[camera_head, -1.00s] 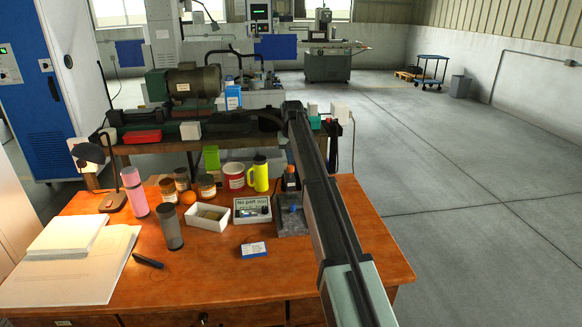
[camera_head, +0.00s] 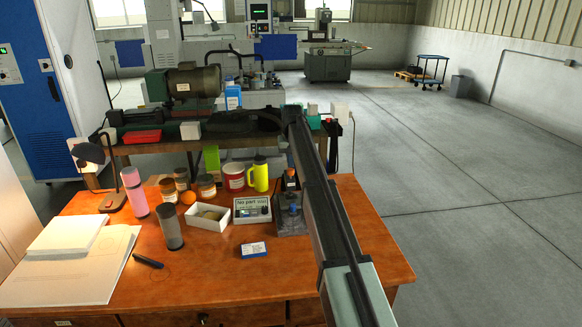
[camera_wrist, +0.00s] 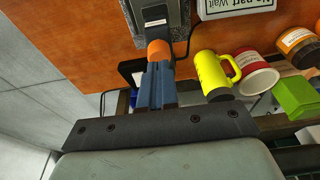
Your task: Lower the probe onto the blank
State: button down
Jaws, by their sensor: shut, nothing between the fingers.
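My gripper (camera_wrist: 158,66) is shut, its blue-grey fingers together with nothing between them. Their tips are at an orange cap (camera_wrist: 158,50), which looks like the top of the probe; I cannot tell whether they touch it. The cap also shows in the head view (camera_head: 291,172), under the end of my arm. Below it is a dark gauge base (camera_head: 292,226) at the right of the orange desk, with a small blue part (camera_head: 293,209) on it. In the wrist view the base (camera_wrist: 136,14) lies past the cap. The blank is not clearly made out.
A sign reading "No part Wait" (camera_head: 252,204) stands just left of the base. A yellow mug (camera_head: 260,177), red-and-white tin (camera_head: 234,178) and white tray (camera_head: 199,221) are nearby. The desk front is mostly clear.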

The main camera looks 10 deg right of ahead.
notch_tip(320, 180, up, 7)
dwell(1.1)
